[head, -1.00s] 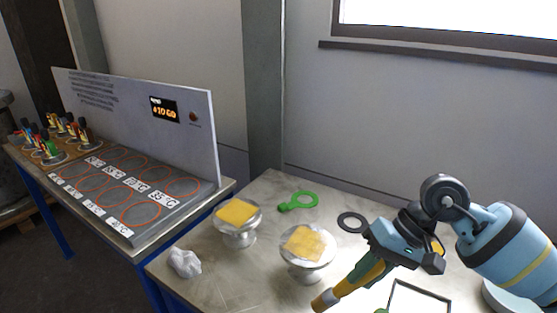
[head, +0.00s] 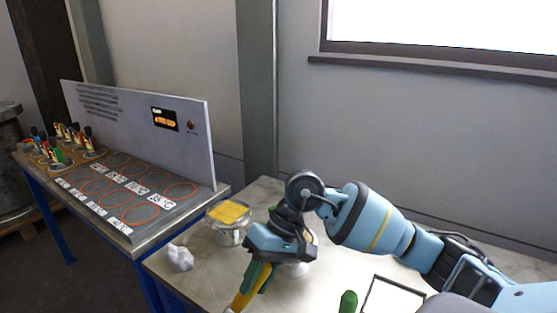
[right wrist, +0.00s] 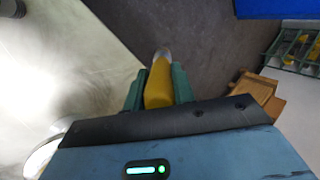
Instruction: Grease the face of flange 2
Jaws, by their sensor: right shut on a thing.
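My right gripper (head: 258,275) is shut on a yellow-handled tool (head: 246,290) with a pale tip, pointing down-left at the near table edge. In the right wrist view the yellow handle (right wrist: 158,88) sits between the green fingers. One flanged vessel (head: 229,236) stands left of my gripper, a yellow square pad (head: 229,212) on its top. A second vessel (head: 293,269) is mostly hidden behind my right gripper and wrist. I cannot read which is flange 2, and its face is not visible. My left gripper is not in view.
A crumpled white cloth (head: 180,258) lies at the table's left edge. A black-edged frame (head: 392,296) and a green object (head: 348,302) are at the front right. A second bench (head: 145,235) with ringed, labelled spots and an upright panel (head: 140,130) stands left.

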